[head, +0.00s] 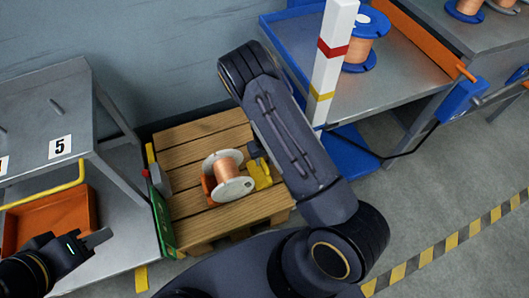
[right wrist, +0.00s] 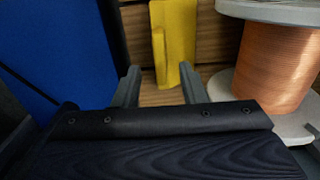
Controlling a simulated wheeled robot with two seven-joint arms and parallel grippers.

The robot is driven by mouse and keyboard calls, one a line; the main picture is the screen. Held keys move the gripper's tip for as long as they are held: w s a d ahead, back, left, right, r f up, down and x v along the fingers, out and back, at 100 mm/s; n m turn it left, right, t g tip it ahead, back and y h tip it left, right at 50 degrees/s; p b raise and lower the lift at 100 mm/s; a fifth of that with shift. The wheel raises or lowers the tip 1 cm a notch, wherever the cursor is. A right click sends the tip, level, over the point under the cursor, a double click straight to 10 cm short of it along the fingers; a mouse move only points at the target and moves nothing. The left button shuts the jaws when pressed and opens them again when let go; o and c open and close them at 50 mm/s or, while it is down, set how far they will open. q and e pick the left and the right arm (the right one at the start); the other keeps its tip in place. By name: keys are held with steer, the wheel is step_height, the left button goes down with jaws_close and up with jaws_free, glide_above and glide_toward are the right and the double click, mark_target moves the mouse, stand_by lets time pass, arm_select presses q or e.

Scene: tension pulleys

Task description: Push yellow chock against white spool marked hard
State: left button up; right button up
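A white spool (head: 233,187) wound with copper wire lies on the wooden pallet (head: 195,140). I can read no marking on it. It also shows at the right of the right wrist view (right wrist: 270,12). The yellow chock (head: 263,178) sits on the pallet just right of the spool; the right wrist view shows it (right wrist: 180,32) with a narrow strip of wood between them. My right gripper (head: 256,152) is beside the chock, largely hidden by my arm. Its fingers (right wrist: 160,77) are apart, empty, with the chock beyond them. My left gripper (head: 100,239) is at the lower left, away from the pallet.
A white post (head: 331,60) with red and yellow bands stands right of the pallet, near a blue-edged table (head: 400,75) holding a blue spool (head: 371,22). A green panel (head: 163,222) borders the pallet's left side. A grey rack (head: 50,110) and orange tray (head: 60,215) stand left.

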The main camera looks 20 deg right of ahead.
mark_target(265, 163)
steer(key=shift+f+b, duration=0.65)
steer(key=shift+f, duration=1.7)
jaws_close()
